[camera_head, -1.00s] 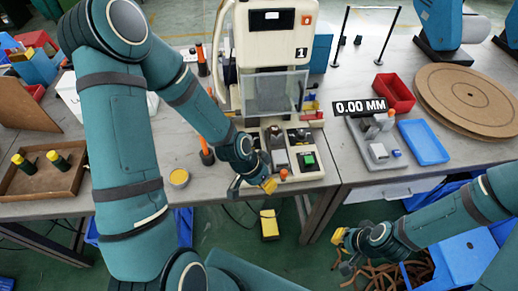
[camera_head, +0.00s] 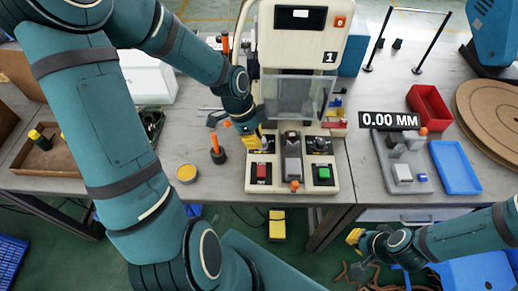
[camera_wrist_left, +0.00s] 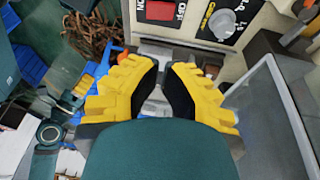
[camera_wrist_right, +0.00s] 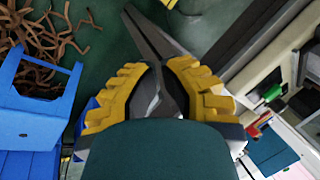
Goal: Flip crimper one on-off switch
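Crimper one (camera_head: 301,55), a cream machine marked 1, stands on the table. Its front panel carries a red on-off switch (camera_head: 262,172) at the near left, a green button (camera_head: 324,173) at the near right and a dark knob (camera_head: 319,145) behind that. In the left wrist view the red switch (camera_wrist_left: 160,10) with ON/OFF lettering is at the top edge. My left gripper (camera_head: 255,142) is above the panel's far left part, behind the switch and apart from it. Its fingers are apart and empty.
An orange-handled tool (camera_head: 216,146) stands upright left of the crimper, and a yellow-topped round tin (camera_head: 187,173) sits nearby. A clear guard (camera_head: 298,97) hangs above the panel. A grey gauge block (camera_head: 392,160), red bin (camera_head: 430,108) and blue tray (camera_head: 455,167) are right.

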